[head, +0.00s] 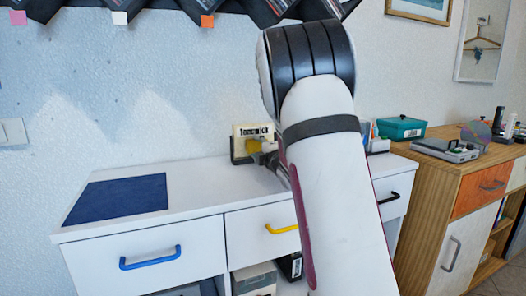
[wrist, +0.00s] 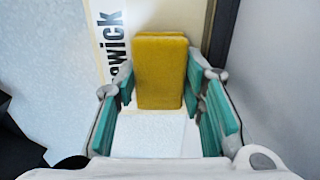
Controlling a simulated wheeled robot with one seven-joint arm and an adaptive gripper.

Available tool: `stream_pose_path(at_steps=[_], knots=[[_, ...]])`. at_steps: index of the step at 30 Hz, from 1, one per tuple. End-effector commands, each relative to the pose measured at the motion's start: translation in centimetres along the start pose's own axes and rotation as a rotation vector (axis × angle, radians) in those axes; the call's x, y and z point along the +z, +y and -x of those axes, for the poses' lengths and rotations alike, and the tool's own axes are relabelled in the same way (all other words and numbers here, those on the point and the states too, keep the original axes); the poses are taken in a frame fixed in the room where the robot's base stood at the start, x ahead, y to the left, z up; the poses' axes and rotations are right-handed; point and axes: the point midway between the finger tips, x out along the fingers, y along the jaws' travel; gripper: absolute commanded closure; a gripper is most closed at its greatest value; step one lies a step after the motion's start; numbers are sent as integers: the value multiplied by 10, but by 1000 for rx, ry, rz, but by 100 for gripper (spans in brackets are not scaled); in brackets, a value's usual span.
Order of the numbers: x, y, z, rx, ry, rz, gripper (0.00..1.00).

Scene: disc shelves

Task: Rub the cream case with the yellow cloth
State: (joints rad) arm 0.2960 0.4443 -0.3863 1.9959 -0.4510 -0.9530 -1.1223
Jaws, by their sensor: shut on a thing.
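The cream case (head: 243,130) with dark lettering stands upright in a dark holder (head: 236,156) against the wall, at the back of the white cabinet top. In the wrist view a cream strip of the case (wrist: 104,22) with large dark letters runs beside the cloth. The yellow cloth (wrist: 160,70) is a folded pad between the teal fingers of my gripper (wrist: 162,88), which is shut on it. In the head view the cloth (head: 254,145) is in front of the lower part of the case. I cannot tell whether they touch. My arm hides part of the cabinet top.
A dark blue mat (head: 118,199) lies on the left of the white cabinet top (head: 195,178). A teal box (head: 401,127) stands right of my arm. A wooden cabinet with a grey device (head: 446,150) is further right. Dark cases line the shelf above.

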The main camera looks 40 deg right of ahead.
Motion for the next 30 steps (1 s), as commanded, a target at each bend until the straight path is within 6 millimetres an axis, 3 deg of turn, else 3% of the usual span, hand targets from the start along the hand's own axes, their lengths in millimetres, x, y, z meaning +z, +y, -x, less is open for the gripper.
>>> stream_pose_path(at_steps=[21, 30], knots=[[-43, -2, -1, 1, 1, 1, 86], [-46, 0, -2, 0, 0, 1, 86]])
